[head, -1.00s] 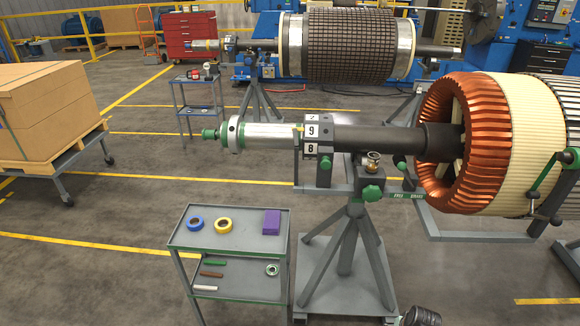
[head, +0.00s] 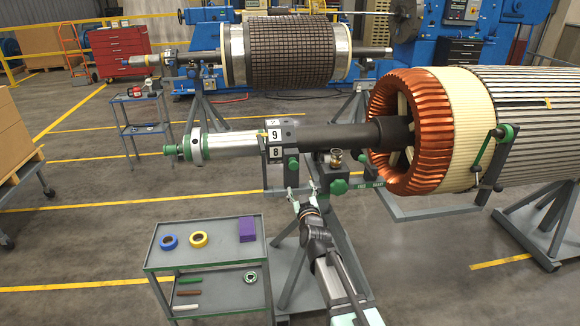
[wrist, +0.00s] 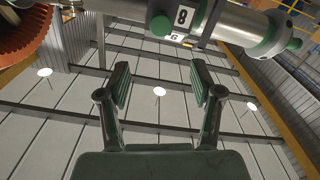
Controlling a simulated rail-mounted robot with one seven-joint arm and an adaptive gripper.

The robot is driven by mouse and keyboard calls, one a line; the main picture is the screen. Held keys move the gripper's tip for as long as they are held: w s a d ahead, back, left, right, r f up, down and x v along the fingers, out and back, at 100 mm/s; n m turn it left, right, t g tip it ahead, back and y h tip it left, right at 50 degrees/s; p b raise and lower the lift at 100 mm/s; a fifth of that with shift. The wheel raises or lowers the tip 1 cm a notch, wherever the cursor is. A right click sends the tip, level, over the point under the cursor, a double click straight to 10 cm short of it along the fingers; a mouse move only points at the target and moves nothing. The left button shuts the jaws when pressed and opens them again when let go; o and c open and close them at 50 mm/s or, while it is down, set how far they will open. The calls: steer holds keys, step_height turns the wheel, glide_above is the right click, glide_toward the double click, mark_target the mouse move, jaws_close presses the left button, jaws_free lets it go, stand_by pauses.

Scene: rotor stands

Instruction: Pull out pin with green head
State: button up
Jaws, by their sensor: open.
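A small green knob (head: 293,162), which may be the pin's head, sits just below and right of the block. In the wrist view, a round green knob (wrist: 161,24) shows beside the block, near the top edge. A larger green knob (head: 340,187) is on the stand to the right. My gripper (head: 305,194) is below the block, pointing up. In the wrist view, my gripper (wrist: 160,82) has its fingers wide apart with nothing between them.
A grey cart (head: 155,252) with tape rolls and a purple block stands left of my arm. The copper-wound rotor (head: 398,178) is at the right. The stand's legs are close behind my arm. Open floor lies left of the shaft.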

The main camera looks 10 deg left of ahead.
mark_target(294, 166)
steer(key=p+x, duration=0.3)
steer(key=x, duration=1.2)
steer(key=shift+w+a, duration=0.2)
steer(key=shift+w, duration=0.15)
jaws_close()
steer(key=shift+s, duration=0.1)
